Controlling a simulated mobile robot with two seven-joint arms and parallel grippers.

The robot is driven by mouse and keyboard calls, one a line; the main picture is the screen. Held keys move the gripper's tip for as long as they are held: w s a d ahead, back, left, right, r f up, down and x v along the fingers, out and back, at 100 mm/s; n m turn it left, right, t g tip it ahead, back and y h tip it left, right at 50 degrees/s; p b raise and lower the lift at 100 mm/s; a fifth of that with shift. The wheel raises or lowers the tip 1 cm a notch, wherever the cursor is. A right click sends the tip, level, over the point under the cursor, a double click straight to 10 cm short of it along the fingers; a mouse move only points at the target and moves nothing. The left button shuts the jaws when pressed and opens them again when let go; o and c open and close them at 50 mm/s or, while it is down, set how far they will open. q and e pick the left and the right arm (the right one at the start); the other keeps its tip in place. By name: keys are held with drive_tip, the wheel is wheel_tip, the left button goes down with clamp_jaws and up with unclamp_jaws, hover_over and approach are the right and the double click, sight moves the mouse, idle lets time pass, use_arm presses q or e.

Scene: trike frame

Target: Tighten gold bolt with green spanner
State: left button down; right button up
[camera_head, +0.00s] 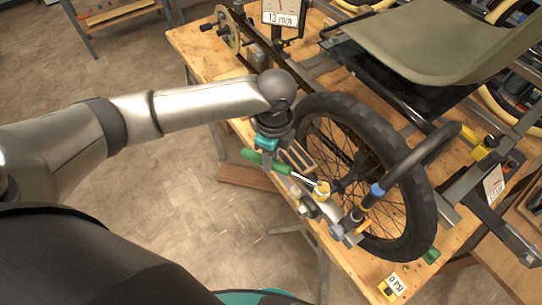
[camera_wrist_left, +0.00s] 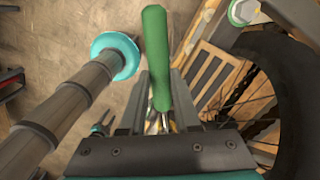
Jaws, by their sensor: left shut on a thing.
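The green spanner (camera_head: 266,162) has a green handle and a thin silver shaft. In the head view the shaft runs right and down to the gold bolt (camera_head: 322,188), beside the wheel. The spanner's end is at or very near the bolt; I cannot tell whether it is seated on it. My left gripper (camera_head: 268,148) is shut on the spanner at its handle. In the left wrist view the green handle (camera_wrist_left: 157,55) stands up between the fingers (camera_wrist_left: 158,105), and the spanner's far end is mostly hidden. My right gripper is not in view.
The black-tyred wheel (camera_head: 415,215) stands just right of the bolt, with the trike frame and its olive seat (camera_head: 440,40) behind. A sign reading 13 mm (camera_head: 283,14) stands at the back of the wooden workbench (camera_head: 200,45).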

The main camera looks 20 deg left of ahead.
use_arm(q)
drive_tip(key=shift+f, duration=0.6)
idle(0.3)
drive_tip(key=shift+r, duration=0.15)
drive_tip(key=shift+r, duration=0.5)
drive_tip(key=shift+f, duration=0.5)
idle(1.5)
drive_tip(key=shift+r, duration=0.5)
